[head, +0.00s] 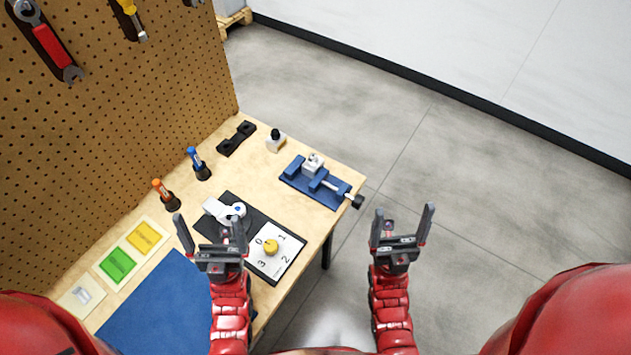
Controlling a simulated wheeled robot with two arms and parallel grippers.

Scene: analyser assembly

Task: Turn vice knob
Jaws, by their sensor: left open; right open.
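The blue vice (318,183) sits at the right end of the wooden table, with a small grey-white part (313,163) between or on its jaws; I cannot tell which. Its black knob (357,201) is at the end of a rod and sticks out by the table's right edge. My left gripper (211,234) is open and empty, over the black board with the dial, to the lower left of the vice. My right gripper (403,223) is open and empty, past the table's edge, to the lower right of the knob and apart from it.
A white dial plate with a yellow knob (270,246) lies on the black board. Blue (199,164) and orange (165,195) handled tools stand upright behind. A black holder (237,139) and a small block (275,141) lie at the back. A pegboard (120,120) rises on the left.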

